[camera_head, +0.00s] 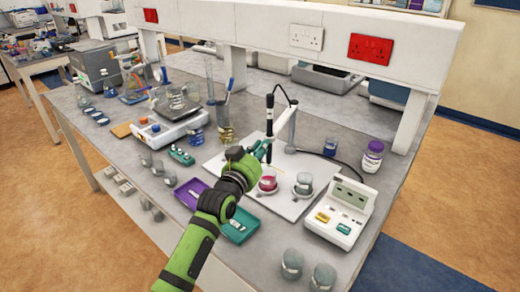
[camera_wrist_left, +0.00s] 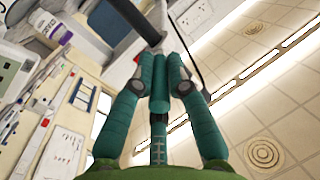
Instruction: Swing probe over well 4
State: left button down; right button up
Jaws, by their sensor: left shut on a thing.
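The probe (camera_head: 270,113) is a slim black rod with a white band, hanging upright from a white stand arm (camera_head: 285,122) above a white board (camera_head: 290,207). My left gripper (camera_head: 262,150) is shut on the lower part of the probe. In the left wrist view, the teal fingers (camera_wrist_left: 159,52) close at the end of the dark probe (camera_wrist_left: 128,22). Below and right of the gripper, a beaker with red liquid (camera_head: 268,184) and a beaker with pale contents (camera_head: 304,185) stand on the board. I cannot read any well number.
A white meter (camera_head: 342,212) stands at the right, with a cable running back to the stand. A purple-labelled bottle (camera_head: 373,156) is behind it. A purple tray (camera_head: 191,192) and teal tray (camera_head: 240,226) lie near my arm. Two glass beakers (camera_head: 292,264) stand at the front edge.

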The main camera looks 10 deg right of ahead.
pick_arm(q)
jog(key=c, duration=1.2)
grip_release()
jog(key=shift+w+a+f, duration=0.1)
jog(key=shift+w, duration=0.05)
jog(key=v, duration=1.2)
